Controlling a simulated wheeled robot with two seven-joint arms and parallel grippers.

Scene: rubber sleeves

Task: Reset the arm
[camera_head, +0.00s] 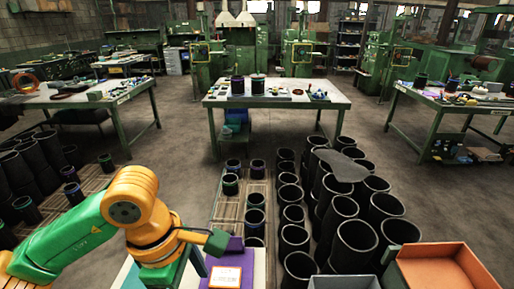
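My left arm, green and orange, comes in from the lower left and bends down at an orange joint. Its end, with a grey and green part that appears to be my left gripper (212,241), is over the near work surface, beside a purple item (234,243). The fingers are not clear, so I cannot tell whether it is open or holds anything. My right arm and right gripper are not in view.
Black rubber sleeves (293,240) stand in rows at the near right, with more on wooden pallets. An orange open box (440,268) and a grey box (343,283) are at the bottom right. Green workbenches (330,98) stand farther back, with open floor between them.

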